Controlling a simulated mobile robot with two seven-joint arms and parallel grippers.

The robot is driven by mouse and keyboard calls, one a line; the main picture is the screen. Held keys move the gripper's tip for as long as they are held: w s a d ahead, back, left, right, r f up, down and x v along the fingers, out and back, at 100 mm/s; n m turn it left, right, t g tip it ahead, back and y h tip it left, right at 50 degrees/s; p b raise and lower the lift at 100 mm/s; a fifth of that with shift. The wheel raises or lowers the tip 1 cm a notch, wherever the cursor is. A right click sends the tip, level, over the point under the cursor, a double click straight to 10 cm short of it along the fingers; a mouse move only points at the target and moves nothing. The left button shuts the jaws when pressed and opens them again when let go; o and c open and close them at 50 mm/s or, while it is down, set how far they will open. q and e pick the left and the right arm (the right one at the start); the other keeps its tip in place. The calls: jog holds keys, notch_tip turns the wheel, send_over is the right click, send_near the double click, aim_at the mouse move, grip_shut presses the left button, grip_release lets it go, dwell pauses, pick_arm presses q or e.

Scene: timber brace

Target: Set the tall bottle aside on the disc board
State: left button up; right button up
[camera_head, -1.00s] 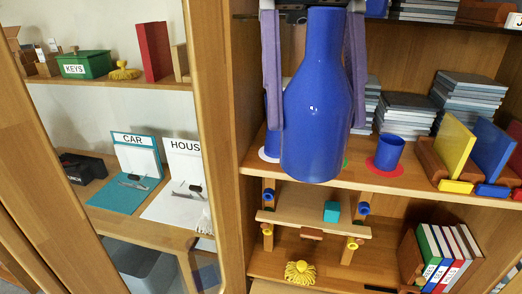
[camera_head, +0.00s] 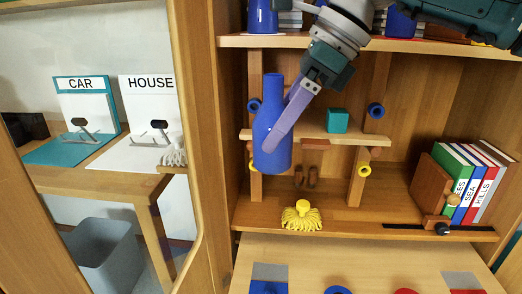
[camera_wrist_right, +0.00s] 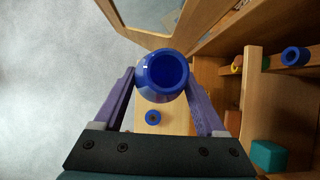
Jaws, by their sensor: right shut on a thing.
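The tall bottle (camera_head: 272,100) is blue and hangs nearly upright in front of the lower shelf. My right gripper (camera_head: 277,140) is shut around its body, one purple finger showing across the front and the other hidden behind. In the right wrist view the bottle's round mouth (camera_wrist_right: 170,72) points towards the camera between both fingers. A pale wood board (camera_head: 300,255) with blue and red round pieces and grey patches lies at the bottom of the head view, below the bottle and clear of it; its near part is cut off. My left gripper is not in view.
A narrow shelf with a teal cube (camera_head: 337,120) and pegs is close behind the bottle. A yellow knobbed mop-like thing (camera_head: 302,215) sits on the deck below. Books (camera_head: 470,185) stand right. A wooden post (camera_head: 205,150) bounds the left side.

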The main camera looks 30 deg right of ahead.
jog(key=w+d+f+m+t+h+b, duration=0.1)
jog(key=d+f+m+h+b, duration=0.3)
jog(key=d+f+m+b, duration=0.35)
jog(key=w+d+f+m+h+b, duration=0.25)
jog(key=d+f+m+b, duration=0.25)
jog(key=f+m+b, duration=0.45)
jog(key=shift+n+h, duration=0.45)
jog(key=shift+n, duration=0.25)
jog(key=f+b, duration=0.3)
jog(key=f, duration=0.3)
jog(key=f+b, duration=0.3)
jog(key=f, duration=0.4)
jog(key=f+b, duration=0.3)
jog(key=f, duration=0.3)
jog(key=shift+s+d+f, duration=0.2)
jog(key=shift+s+d, duration=0.05)
jog(key=shift+s, duration=0.1)
jog(key=shift+r, duration=0.1)
jog(key=o, duration=1.5)
